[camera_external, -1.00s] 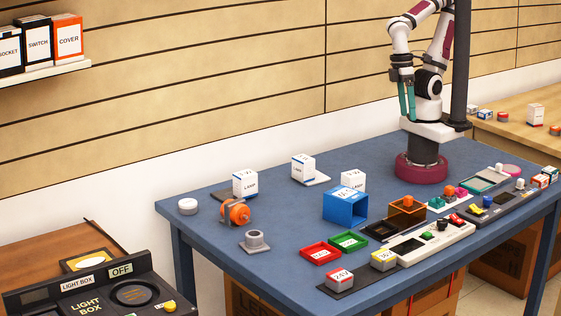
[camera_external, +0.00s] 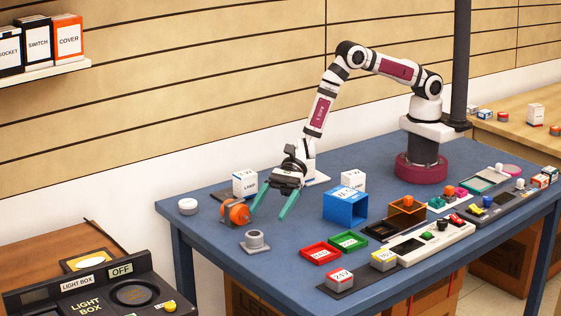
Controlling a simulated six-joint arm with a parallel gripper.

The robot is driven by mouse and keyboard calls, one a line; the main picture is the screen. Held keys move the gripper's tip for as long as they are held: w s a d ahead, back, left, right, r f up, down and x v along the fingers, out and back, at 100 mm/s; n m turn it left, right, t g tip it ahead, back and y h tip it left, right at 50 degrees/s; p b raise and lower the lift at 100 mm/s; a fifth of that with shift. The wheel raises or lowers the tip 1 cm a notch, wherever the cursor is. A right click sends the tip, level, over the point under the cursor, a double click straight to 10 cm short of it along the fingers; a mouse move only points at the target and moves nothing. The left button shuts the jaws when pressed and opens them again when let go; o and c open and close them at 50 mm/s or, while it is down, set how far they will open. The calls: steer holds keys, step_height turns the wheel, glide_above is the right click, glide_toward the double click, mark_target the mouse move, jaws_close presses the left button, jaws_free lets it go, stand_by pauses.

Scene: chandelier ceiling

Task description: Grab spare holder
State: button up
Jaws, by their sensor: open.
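A grey round socket-like piece on a flat square base (camera_external: 254,241) stands on the blue table near its front left edge; it may be the spare holder, but no label shows. My gripper (camera_external: 269,213) has two long teal fingers spread apart, pointing down toward the table, with nothing between them. It is behind and slightly right of the grey piece, and apart from it. An orange round body in a grey bracket (camera_external: 236,213) lies just left of the fingers.
A blue open box (camera_external: 345,206), red tray (camera_external: 320,253) and green tray (camera_external: 348,241) lie to the right.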

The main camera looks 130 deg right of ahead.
mark_target(254, 240)
steer(key=x, duration=0.7)
steer(key=shift+w+f, duration=0.15)
steer(key=shift+f, duration=0.15)
jaws_close()
